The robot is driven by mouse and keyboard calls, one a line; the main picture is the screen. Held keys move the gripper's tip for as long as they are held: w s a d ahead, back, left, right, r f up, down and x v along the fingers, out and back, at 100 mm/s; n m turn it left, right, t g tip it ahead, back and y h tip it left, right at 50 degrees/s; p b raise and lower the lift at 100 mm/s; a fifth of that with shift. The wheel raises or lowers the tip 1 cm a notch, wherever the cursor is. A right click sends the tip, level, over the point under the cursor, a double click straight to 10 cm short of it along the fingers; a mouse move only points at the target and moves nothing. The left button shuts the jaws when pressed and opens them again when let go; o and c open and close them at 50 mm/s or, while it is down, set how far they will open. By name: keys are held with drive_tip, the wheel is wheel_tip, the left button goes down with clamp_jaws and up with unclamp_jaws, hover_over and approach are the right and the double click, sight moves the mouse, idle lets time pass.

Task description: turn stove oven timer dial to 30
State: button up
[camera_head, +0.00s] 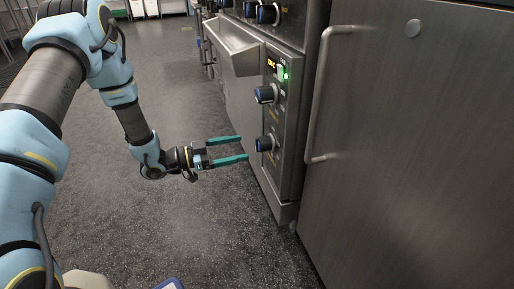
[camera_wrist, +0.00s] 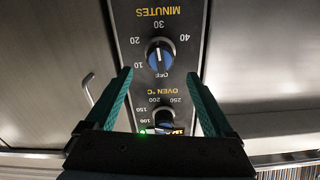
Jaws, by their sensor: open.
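The timer dial is the lower blue-ringed knob (camera_head: 264,144) on the oven's control panel. In the wrist view the timer dial (camera_wrist: 160,54) shows beyond my fingertips, roughly centred between them, with "MINUTES" upside down above it and the marks OFF, 10, 20, 30 and 40 around it. A white pointer line shows on its face; its exact setting is hard to read. My gripper (camera_head: 243,148) is open and empty, its two green fingers pointing at the dial from the left with a small gap. The fingers (camera_wrist: 160,77) also show in the wrist view.
The oven temperature knob (camera_head: 266,93) sits above the timer dial; it also shows in the wrist view (camera_wrist: 163,123). A lit display (camera_head: 284,74) is above it. A long vertical door handle (camera_head: 320,95) stands out to the right. A metal ledge (camera_head: 232,45) juts out at upper left.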

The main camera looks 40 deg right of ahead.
sight(258, 144)
drive_tip(key=b+x, duration=0.1)
drive_tip(key=x, duration=0.6)
drive_tip(key=shift+c, duration=0.3)
drive_tip(key=c, duration=1.3)
drive_tip(key=shift+m, duration=0.6)
drive_tip(key=o, duration=1.4)
drive_tip(key=shift+c, duration=0.2)
drive_tip(key=p+v, duration=0.2)
drive_tip(key=v, duration=0.8)
drive_tip(key=shift+w+a, duration=0.15)
drive_tip(key=shift+a, duration=0.2)
